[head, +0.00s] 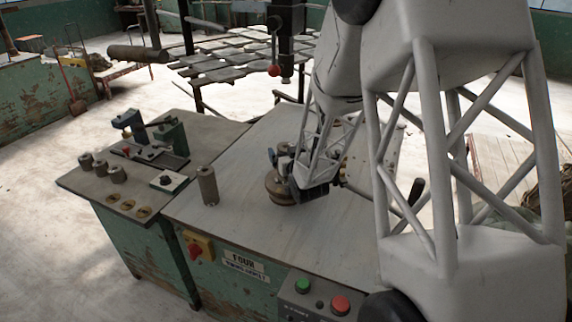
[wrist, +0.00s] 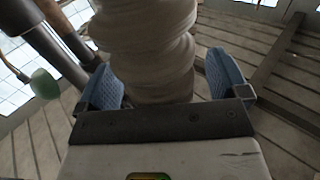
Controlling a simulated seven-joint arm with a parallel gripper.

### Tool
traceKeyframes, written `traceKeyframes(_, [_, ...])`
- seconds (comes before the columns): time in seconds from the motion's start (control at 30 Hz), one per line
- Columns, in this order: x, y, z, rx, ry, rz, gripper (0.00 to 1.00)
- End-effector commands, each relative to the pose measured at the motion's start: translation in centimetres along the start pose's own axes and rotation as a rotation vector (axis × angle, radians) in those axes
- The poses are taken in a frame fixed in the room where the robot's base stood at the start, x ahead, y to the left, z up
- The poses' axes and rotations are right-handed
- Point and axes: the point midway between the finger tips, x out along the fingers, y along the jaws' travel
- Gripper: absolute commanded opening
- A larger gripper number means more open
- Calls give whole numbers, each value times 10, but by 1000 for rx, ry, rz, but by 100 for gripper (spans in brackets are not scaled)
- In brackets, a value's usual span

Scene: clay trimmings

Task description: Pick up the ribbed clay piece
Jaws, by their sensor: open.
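The ribbed clay piece (wrist: 148,45) is pale grey-beige with bulging rings and fills the upper middle of the wrist view. My gripper (wrist: 165,82) is open, with one blue finger pad on each side of it. A gap shows at the left pad; the right pad is close, and I cannot tell if it touches. The near end of the piece is hidden behind the dark gripper edge. In the head view my gripper (head: 292,163) is low over the bench, beside a rounded brown piece (head: 280,190) that it partly hides. I cannot tell if this is the same piece.
The bench top (head: 245,225) is clear at front. A grey cylinder (head: 208,186) stands upright at its left edge. A lower side bench (head: 75,180) holds small metal parts and a clamp-like tool (head: 170,135). A press with a red-knobbed lever (head: 274,70) stands behind.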

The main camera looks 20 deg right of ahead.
Motion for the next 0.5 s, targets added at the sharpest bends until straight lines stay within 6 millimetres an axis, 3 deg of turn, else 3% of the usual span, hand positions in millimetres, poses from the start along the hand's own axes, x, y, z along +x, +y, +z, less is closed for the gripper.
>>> traceKeyframes(0.3, [0,0,0,0,0,0,93])
traceKeyframes(0.5, [0,0,0,0,0,0,64])
